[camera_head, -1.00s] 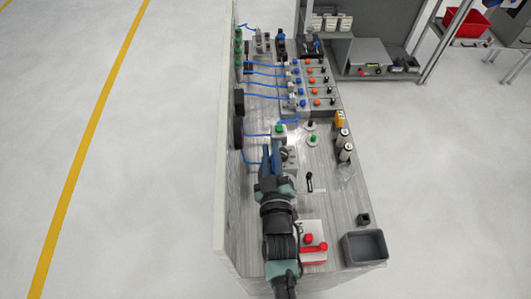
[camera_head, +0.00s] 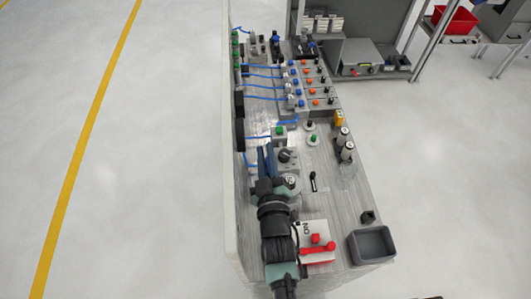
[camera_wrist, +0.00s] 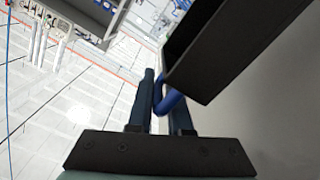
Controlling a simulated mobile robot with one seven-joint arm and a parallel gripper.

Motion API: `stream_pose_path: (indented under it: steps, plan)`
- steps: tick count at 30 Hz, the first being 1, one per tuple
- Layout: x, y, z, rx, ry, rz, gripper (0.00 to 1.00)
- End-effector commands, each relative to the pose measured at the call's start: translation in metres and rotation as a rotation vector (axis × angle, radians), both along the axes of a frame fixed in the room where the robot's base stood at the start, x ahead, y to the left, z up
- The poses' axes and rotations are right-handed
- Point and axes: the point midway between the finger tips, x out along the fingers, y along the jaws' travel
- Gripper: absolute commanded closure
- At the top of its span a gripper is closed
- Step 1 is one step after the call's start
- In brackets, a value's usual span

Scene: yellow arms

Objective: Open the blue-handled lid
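The lid is a dark box-like cover (camera_wrist: 235,50) in the upper right of the wrist view, close beyond my fingers, with a shadowed hollow along its left side. Its blue handle (camera_wrist: 171,103) is a curved bar at the cover's lower left. My gripper (camera_wrist: 165,95) has its two blue-grey fingers close together with the handle between them, and looks shut on it. In the head view my gripper (camera_head: 266,152) is beside the left wall panel; the handle cannot be made out there.
The bench (camera_head: 335,205) carries a grey tray (camera_head: 372,245), a red-handled switch box (camera_head: 315,256), bottles (camera_head: 345,143) and rows of buttons. A pale wall panel (camera_head: 229,180) borders its left side. Blue tubes (camera_head: 265,91) run across the far part.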

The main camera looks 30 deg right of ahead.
Motion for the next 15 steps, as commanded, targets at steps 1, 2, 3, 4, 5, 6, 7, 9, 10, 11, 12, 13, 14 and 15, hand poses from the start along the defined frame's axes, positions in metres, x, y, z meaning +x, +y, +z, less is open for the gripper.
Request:
stream_pose_path:
  steps: [1, 2, 3, 4, 5, 6, 7, 9, 10, 11, 12, 13, 14, 15]
  plan:
    - [-0.0035, -0.0007, -0.0086, 0.006, 0.018, -0.003, 0.75]
    - [-0.0034, -0.0008, -0.0081, 0.006, 0.017, -0.003, 0.70]
    - [-0.0030, -0.0008, -0.0073, 0.005, 0.016, -0.004, 0.62]
    - [-0.0028, -0.0007, -0.0067, 0.005, 0.014, -0.003, 0.58]
    - [-0.0025, -0.0007, -0.0060, 0.004, 0.013, -0.003, 0.58]
    - [-0.0023, -0.0007, -0.0054, 0.003, 0.011, -0.002, 0.58]
    - [-0.0020, -0.0007, -0.0049, 0.004, 0.009, -0.002, 0.58]
    - [-0.0017, -0.0005, -0.0040, 0.003, 0.008, -0.001, 0.58]
    - [-0.0015, -0.0005, -0.0037, 0.003, 0.007, -0.002, 0.58]
    - [-0.0015, -0.0005, -0.0034, 0.003, 0.007, -0.002, 0.58]
    - [-0.0015, -0.0004, -0.0031, 0.002, 0.006, -0.001, 0.58]
    - [-0.0017, -0.0003, -0.0030, 0.002, 0.006, -0.001, 0.58]
    - [-0.0024, -0.0001, -0.0031, 0.002, 0.006, -0.001, 0.58]
    - [-0.0040, 0.0006, -0.0033, 0.002, 0.006, -0.001, 0.58]
